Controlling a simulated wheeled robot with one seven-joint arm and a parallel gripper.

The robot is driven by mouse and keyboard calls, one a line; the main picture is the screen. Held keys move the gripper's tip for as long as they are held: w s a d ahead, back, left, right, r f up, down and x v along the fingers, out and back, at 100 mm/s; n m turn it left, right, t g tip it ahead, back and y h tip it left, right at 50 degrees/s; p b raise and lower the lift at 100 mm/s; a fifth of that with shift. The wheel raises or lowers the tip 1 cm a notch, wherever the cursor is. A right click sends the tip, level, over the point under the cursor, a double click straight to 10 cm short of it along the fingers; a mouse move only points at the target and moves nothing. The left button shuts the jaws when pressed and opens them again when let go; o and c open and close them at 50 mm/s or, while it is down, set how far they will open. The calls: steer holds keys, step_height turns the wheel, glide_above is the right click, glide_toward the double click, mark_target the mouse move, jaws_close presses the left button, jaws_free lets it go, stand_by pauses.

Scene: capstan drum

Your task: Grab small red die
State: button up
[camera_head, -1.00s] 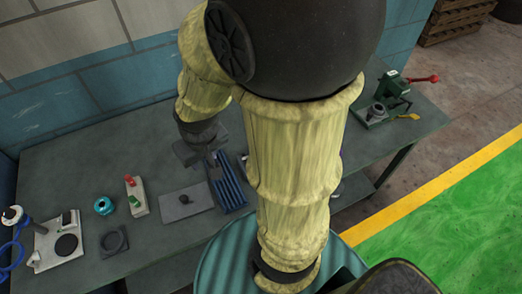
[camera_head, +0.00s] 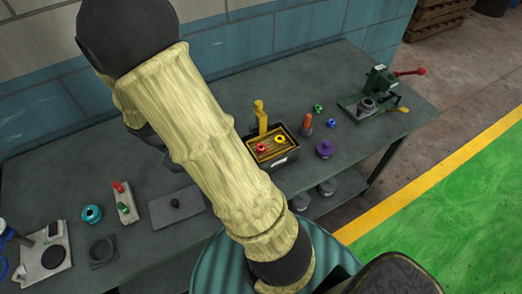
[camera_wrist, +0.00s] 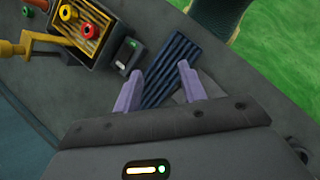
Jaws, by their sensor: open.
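The small red die (camera_head: 261,147) looks like a red ring. It lies in a dark open box (camera_head: 285,159) with a yellowish slatted inside, beside a yellow ring (camera_head: 279,139). In the wrist view the red die (camera_wrist: 86,32) is at the upper left, off to the left of my gripper. My gripper (camera_wrist: 160,70) is open and empty, its two pale purple fingers apart over a blue ribbed rack (camera_wrist: 172,72). It is not touching the die. In the head view my arm hides the gripper's fingers and the blue rack.
A yellow crank handle (camera_head: 260,115) stands at the box's back edge. An orange-topped post (camera_head: 306,124), a purple knob (camera_head: 324,149) and small green and blue pieces lie right of it. A green press (camera_head: 380,90) stands farther right. A flat grey plate (camera_head: 176,208) lies left.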

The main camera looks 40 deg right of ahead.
steer(key=w+d+f+n+g+h+b, duration=0.1)
steer(key=w+d+f+n+g+h, duration=0.1)
steer(key=w+n+h, duration=0.4)
steer(key=d+f+h, duration=0.1)
steer(key=f+h, duration=0.1)
steer(key=shift+w+d+h+b, duration=0.2)
steer(key=shift+h+b, duration=0.1)
steer(key=shift+h, duration=0.1)
steer(key=shift+s+d, duration=0.1)
steer(key=p, duration=0.3)
glide_toward(259, 147)
steer(key=x, duration=0.4)
steer(key=shift+s+d+p, duration=0.2)
steer(key=shift+d+p, duration=0.15)
steer(key=shift+p, duration=0.1)
steer(key=p+x, duration=0.1)
steer(key=x, duration=0.2)
steer(key=shift+s+d+p, duration=0.1)
steer(key=shift+d+p, duration=0.2)
steer(key=shift+p, duration=0.05)
steer(key=shift+s+d+f, duration=0.1)
steer(key=shift+d+f, duration=0.15)
steer(key=shift+f, duration=0.05)
